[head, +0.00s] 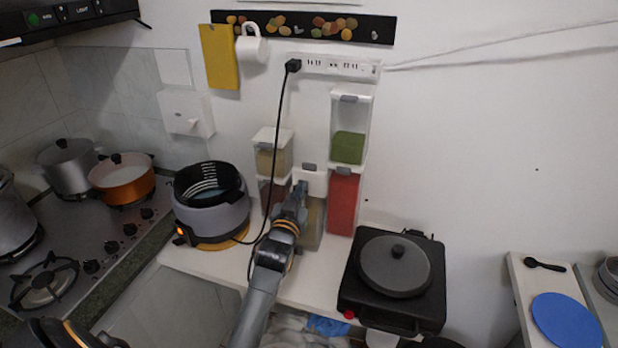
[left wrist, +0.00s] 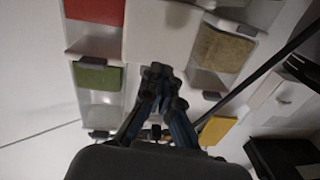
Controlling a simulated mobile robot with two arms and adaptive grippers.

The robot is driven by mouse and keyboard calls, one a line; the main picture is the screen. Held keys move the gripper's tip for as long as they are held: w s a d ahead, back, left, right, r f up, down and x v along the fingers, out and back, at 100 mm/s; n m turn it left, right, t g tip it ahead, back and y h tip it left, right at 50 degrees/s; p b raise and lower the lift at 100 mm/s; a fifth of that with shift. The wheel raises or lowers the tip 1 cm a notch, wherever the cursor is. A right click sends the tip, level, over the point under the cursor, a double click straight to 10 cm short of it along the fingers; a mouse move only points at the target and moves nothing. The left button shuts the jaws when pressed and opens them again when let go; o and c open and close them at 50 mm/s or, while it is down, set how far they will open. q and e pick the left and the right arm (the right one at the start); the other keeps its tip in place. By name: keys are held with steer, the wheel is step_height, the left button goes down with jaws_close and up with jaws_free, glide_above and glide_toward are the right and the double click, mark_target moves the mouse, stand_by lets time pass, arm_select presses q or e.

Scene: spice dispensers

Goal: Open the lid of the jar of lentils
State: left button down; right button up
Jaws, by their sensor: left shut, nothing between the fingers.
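The middle jar (head: 312,228) stands on the counter by the wall, with olive-tan contents showing through its clear side; I take it for the lentil jar, but no label is readable. A white panel with a grey tab (head: 309,168) rises at its top and looks like its lid tilted up. In the left wrist view a broad white panel (left wrist: 160,30) lies beyond the fingertips. My left gripper (head: 301,188) is shut and empty in front of the jar's top, hiding part of it; its fingertips meet in the left wrist view (left wrist: 157,72). Contact with the panel cannot be told.
Green (head: 348,148) and red (head: 343,205) dispensers are stacked right of the jar. A tan-filled dispenser (head: 266,160) tops the left stack. A black cable (head: 278,135) hangs there. A rice cooker (head: 208,215) stands left, a lidded pan (head: 395,265) right.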

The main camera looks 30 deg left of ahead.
arm_select(q)
steer(key=r+p+v, duration=0.1)
steer(key=p+v, duration=0.2)
steer(key=v, duration=0.3)
steer(key=shift+a, duration=0.35)
